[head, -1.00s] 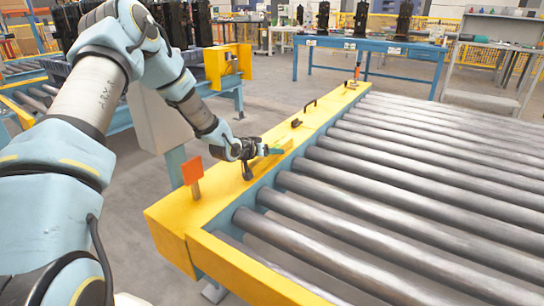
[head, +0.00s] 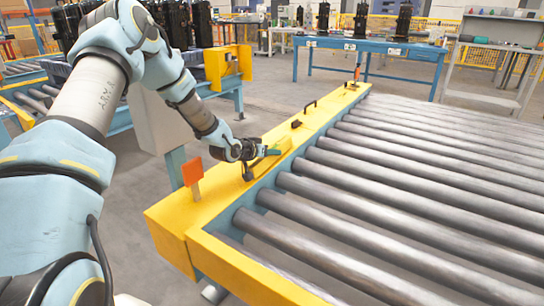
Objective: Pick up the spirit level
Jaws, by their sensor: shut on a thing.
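A small yellow bar (head: 284,144), which looks like the spirit level, is at my gripper's tip over the yellow side beam of the roller conveyor. It blends with the beam's colour, so its ends are hard to make out. My gripper (head: 271,152) reaches in from the left, low over the beam. It is shut on the spirit level. The jaws and the wrist hide part of it. I cannot tell whether the level still touches the beam.
The yellow beam (head: 222,200) also bears a dark tool (head: 248,172) just below my gripper, an orange tag (head: 192,171) at the left, and a black piece (head: 296,124) and a black handle (head: 310,106) farther along. Metal rollers (head: 400,170) fill the right.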

